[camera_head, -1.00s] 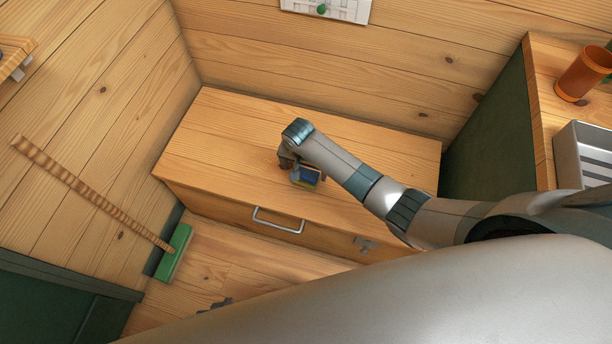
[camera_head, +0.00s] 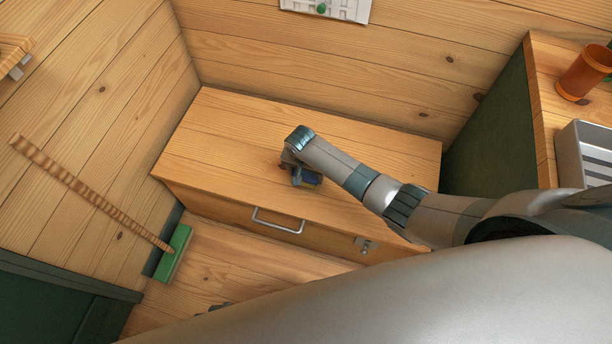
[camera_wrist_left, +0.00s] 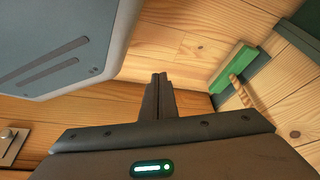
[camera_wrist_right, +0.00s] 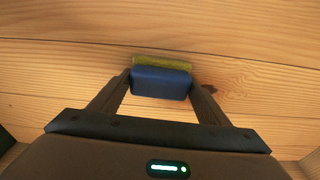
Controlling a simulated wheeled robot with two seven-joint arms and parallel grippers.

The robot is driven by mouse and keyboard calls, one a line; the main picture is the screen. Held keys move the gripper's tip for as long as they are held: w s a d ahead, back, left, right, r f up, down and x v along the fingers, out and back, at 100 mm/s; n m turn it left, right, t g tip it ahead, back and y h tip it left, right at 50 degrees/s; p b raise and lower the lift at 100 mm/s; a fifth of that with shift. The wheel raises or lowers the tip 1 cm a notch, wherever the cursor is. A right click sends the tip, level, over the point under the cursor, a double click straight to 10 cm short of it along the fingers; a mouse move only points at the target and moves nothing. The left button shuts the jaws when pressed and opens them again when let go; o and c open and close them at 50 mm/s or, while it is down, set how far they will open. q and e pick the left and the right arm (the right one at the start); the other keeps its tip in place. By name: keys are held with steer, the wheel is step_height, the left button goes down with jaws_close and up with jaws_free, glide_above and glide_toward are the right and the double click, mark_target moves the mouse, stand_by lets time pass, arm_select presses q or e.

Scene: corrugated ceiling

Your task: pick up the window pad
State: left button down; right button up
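The window pad (camera_head: 311,180) is a small blue block with a yellow-green layer, over the wooden chest top in the head view. In the right wrist view the pad (camera_wrist_right: 161,82) sits between the fingertips of my right gripper (camera_wrist_right: 161,84), with a finger against each side; the gripper is shut on it. In the head view my right gripper (camera_head: 291,166) partly hides the pad. I cannot tell whether the pad still touches the wood. My left gripper (camera_wrist_left: 160,82) is shut and empty, its fingers together, low in front of the chest.
The wooden chest (camera_head: 225,130) has a metal handle (camera_head: 278,221) and a latch (camera_head: 366,245) on its front. A green broom (camera_head: 173,253) leans at the left wall. A counter at right holds an orange cup (camera_head: 583,73) and a metal tray (camera_head: 570,150). The chest top around the pad is clear.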

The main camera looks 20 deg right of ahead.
mark_target(306, 174)
steer(key=c, duration=0.4)
arm_select(q)
steer(key=shift+w, duration=0.4)
steer(key=shift+r, duration=0.1)
steer(key=shift+w, duration=0.1)
arm_select(e)
steer(key=shift+r, duration=0.1)
steer(key=shift+r, duration=0.45)
step_height(306, 174, up, 3)
steer(key=shift+s+r+p, duration=0.1)
steer(key=shift+r+p, duration=0.1)
steer(key=shift+p, duration=0.15)
arm_select(q)
steer(key=shift+w+d+r+t+h+p, duration=0.15)
steer(key=shift+w+d+r+t+p, duration=0.15)
steer(key=shift+w+d+r+t, duration=0.15)
steer(key=shift+w+d+r+t+h+p, duration=0.15)
steer(key=shift+w+d+r+t+p, duration=0.15)
steer(key=shift+d, duration=0.2)
arm_select(e)
steer(key=s+d+r, duration=0.2)
steer(key=s, duration=0.1)
steer(key=s+d+r, duration=0.2)
steer(key=s+d, duration=0.1)
steer(key=s+d+r, duration=0.2)
steer(key=shift+s+d+r, duration=0.25)
steer(key=shift+s+r, duration=0.05)
steer(key=shift+s, duration=0.1)
arm_select(q)
steer(key=shift+s, duration=0.1)
